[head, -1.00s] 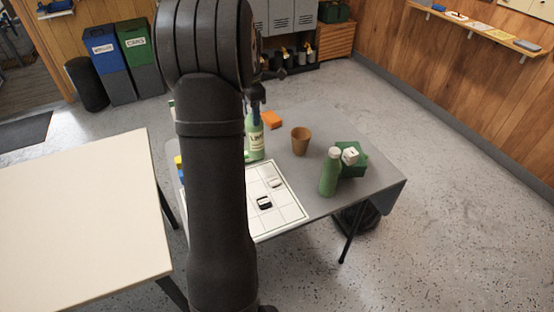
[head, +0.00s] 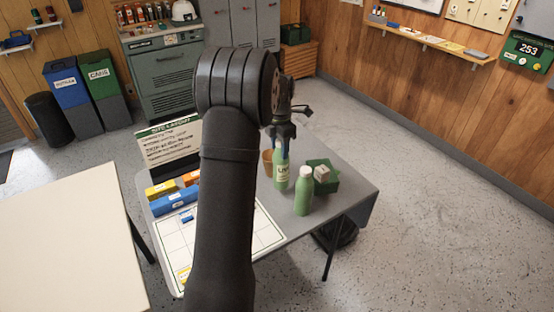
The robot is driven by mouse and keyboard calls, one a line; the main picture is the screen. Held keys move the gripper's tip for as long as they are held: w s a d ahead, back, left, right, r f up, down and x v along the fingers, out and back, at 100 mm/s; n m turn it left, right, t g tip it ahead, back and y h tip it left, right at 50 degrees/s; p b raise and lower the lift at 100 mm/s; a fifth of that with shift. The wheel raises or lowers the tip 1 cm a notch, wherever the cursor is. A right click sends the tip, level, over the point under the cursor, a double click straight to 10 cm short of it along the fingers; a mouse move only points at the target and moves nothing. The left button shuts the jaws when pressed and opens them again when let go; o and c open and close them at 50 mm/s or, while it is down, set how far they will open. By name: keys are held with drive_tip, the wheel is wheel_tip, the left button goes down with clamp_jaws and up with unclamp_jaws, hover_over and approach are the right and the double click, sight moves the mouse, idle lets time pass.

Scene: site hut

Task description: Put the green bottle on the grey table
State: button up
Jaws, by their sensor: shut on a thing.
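My gripper (head: 282,143) points down and is shut on the neck of a pale green bottle with a white label (head: 282,177). The bottle is upright over the grey table (head: 330,206), between a brown cup and a green box. I cannot tell whether its base touches the tabletop. A second green bottle (head: 304,193), plain with a pale cap, stands upright on the grey table just in front and to the right of the held one. My arm hides part of the table's left and middle.
A brown cup (head: 267,162) is left of the held bottle; a green box (head: 331,183) with a white block (head: 322,173) is to its right. A white grid sheet (head: 262,232) and blue box (head: 172,203) lie left. A cream table (head: 60,240) stands front left. The grey table's right end is clear.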

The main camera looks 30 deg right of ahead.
sight(280, 157)
drive_tip(key=shift+f, duration=2.25)
drive_tip(key=o, duration=1.2)
drive_tip(key=shift+f, duration=0.1)
wheel_tip(280, 157, up, 12)
drive_tip(key=shift+r, duration=0.15)
wheel_tip(280, 157, down, 12)
drive_tip(key=shift+f, duration=0.2)
drive_tip(key=shift+r, duration=2.4)
